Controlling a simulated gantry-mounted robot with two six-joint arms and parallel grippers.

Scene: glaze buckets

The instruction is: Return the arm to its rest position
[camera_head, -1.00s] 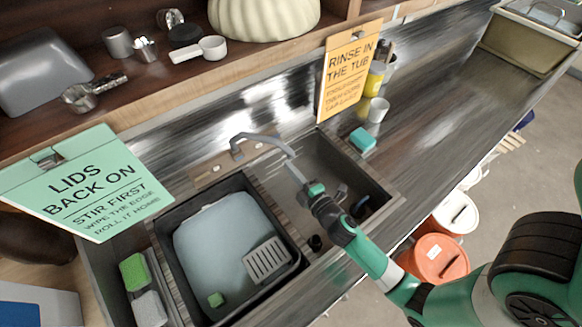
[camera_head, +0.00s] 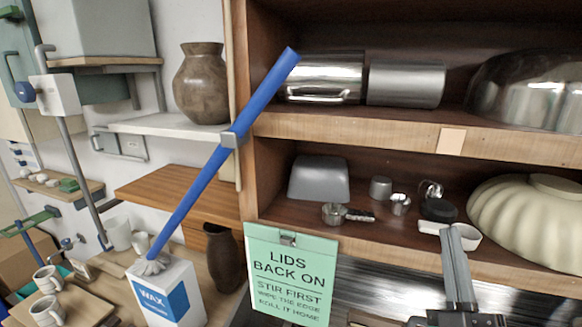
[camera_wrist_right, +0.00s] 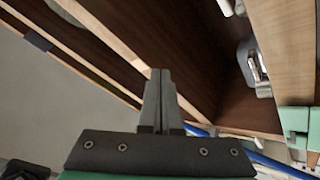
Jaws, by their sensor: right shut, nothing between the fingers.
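My right gripper (camera_head: 450,238) rises from the bottom edge of the head view at the right, its grey fingers pointing up in front of the lower shelf. In the right wrist view its two fingers (camera_wrist_right: 160,78) lie side by side, shut with nothing between them. The fingertips overlap the region of a white scoop (camera_head: 466,236) in the head view; I cannot tell if they touch. My left gripper is not in view.
A wooden shelf unit (camera_head: 400,126) holds metal canisters, cups and a cream ribbed bowl (camera_head: 530,215). A green sign (camera_head: 289,268) hangs below it. A blue rod (camera_head: 205,170) leans in front, above a white wax box (camera_head: 165,292). A brown vase (camera_head: 201,85) stands at left.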

